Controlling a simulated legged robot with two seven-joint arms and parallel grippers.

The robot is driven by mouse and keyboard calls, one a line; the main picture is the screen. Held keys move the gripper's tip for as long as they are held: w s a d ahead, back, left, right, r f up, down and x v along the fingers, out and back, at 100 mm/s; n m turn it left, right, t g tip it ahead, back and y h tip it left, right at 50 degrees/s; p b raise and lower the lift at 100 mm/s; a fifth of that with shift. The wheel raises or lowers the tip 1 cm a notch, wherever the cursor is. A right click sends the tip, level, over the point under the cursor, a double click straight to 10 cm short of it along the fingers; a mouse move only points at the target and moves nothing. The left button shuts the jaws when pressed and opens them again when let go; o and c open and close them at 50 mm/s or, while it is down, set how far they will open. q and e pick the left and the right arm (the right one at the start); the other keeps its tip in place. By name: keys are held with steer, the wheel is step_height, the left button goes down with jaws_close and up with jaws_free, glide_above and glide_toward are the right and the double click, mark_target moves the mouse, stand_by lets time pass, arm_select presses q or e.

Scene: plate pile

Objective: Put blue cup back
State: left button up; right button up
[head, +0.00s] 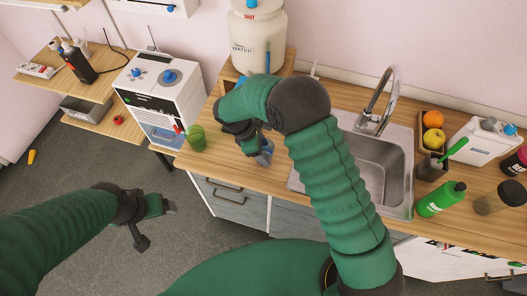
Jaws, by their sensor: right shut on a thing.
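A green cup (196,138) stands near the counter's left edge, beside a white appliance (160,95). A water dispenser (257,38) stands behind my right gripper. The sink (388,160) is to the right, with a green bottle (441,199) and fruit box beyond it.

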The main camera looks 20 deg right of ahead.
steer(key=shift+f, duration=1.05)
steer(key=shift+f, duration=0.15)
steer(key=o, duration=1.5)
steer(key=shift+c, duration=0.2)
